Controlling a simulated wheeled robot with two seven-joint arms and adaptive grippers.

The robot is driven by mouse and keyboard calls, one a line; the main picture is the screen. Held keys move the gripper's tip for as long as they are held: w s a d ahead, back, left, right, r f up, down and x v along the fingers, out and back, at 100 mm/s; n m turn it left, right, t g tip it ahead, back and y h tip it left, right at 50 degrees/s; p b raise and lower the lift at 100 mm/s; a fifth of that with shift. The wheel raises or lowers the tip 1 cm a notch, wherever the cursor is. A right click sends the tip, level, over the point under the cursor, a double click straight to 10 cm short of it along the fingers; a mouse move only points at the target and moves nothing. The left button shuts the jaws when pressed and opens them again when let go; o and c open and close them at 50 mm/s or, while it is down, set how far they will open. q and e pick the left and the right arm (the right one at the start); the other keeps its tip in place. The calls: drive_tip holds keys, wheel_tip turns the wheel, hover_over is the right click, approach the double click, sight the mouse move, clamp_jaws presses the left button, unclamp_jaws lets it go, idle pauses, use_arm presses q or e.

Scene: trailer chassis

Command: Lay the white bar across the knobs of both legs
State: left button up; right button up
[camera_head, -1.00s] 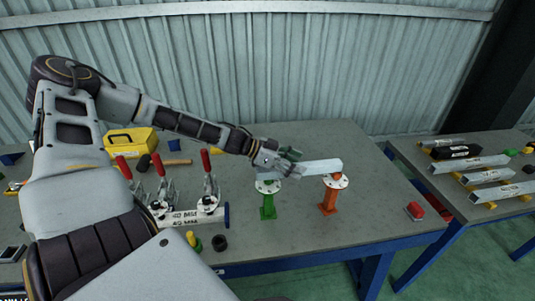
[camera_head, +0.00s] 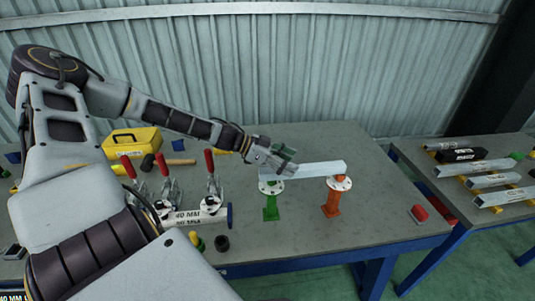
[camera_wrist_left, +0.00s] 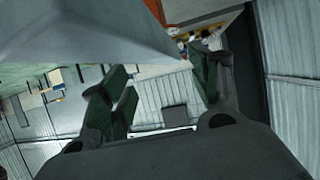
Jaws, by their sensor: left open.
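The white bar (camera_head: 315,170) lies roughly level across the tops of the green leg (camera_head: 270,207) and the orange leg (camera_head: 332,204). Each leg stands upright with a round white plate at its top; the bar hides most of the knobs. My left gripper (camera_head: 284,160) is open and empty, just above and behind the bar's left end. A small gap or light contact there is hard to judge. In the left wrist view the two fingers (camera_wrist_left: 160,88) stand apart, and a large grey surface, seemingly the bar (camera_wrist_left: 90,30), fills the upper left. My right gripper is not in view.
Left of the legs stand red-handled clamps (camera_head: 168,185) on a white base, with a yellow toolbox (camera_head: 132,141) and a hammer (camera_head: 165,162) behind. A second table (camera_head: 470,190) holds several bars. The table's back right is clear.

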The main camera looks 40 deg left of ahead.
use_arm(q)
drive_tip(key=shift+v, duration=3.75)
